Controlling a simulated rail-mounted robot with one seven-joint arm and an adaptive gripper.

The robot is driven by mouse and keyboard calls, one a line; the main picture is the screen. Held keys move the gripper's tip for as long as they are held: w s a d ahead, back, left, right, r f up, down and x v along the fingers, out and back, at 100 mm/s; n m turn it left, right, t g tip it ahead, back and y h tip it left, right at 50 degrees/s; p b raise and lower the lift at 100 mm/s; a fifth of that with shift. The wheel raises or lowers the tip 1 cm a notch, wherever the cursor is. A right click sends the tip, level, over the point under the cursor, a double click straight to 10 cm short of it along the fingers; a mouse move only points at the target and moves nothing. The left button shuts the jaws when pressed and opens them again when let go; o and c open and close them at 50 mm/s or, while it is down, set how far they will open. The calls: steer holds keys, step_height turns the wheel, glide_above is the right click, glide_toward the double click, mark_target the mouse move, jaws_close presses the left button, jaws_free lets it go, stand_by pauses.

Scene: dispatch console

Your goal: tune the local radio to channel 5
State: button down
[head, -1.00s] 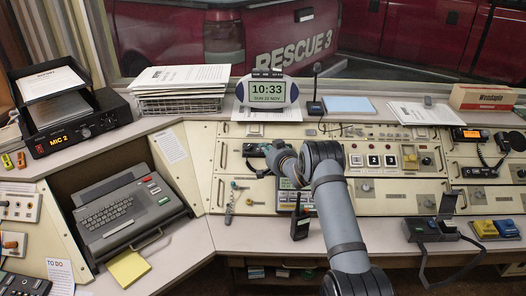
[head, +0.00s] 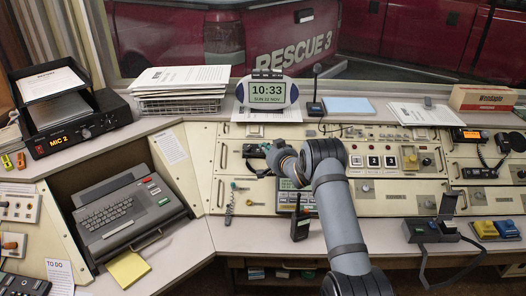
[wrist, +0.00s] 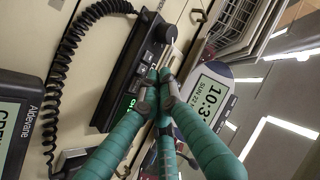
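A black radio with a coiled cord (wrist: 66,55) lies along the console face in the wrist view. Its dark body (wrist: 128,75) carries a small green display (wrist: 131,103) and several buttons. In the head view its left end (head: 252,150) shows beside my gripper, and my arm hides the rest. My gripper (wrist: 160,84) has teal fingers with dark tips. The tips are close together at the radio's control end. They cover what lies between them, so I cannot tell whether they hold a knob. Channel digits are not readable.
A football-shaped clock (head: 267,91) stands on the ledge just behind my gripper. Another radio with an orange display (head: 471,134) is at the right. A screen (wrist: 15,125) is at the wrist view's left.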

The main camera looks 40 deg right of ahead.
steer(key=r, duration=0.1)
steer(key=s+a+r+p, duration=0.1)
steer(key=s+r, duration=0.1)
steer(key=r, duration=0.1)
steer(key=shift+a+r+p, duration=0.1)
steer(key=shift+a+p, duration=0.25)
steer(key=shift+a, duration=0.05)
stand_by(1.8)
steer(key=w+a+b, duration=0.2)
steer(key=w+b, duration=0.3)
steer(key=s+r+b, duration=0.1)
steer(key=s+r, duration=0.2)
steer(key=s, duration=0.3)
steer(key=shift+s+d+b, duration=0.3)
steer(key=shift+d+b, duration=0.05)
steer(key=shift+b, duration=0.05)
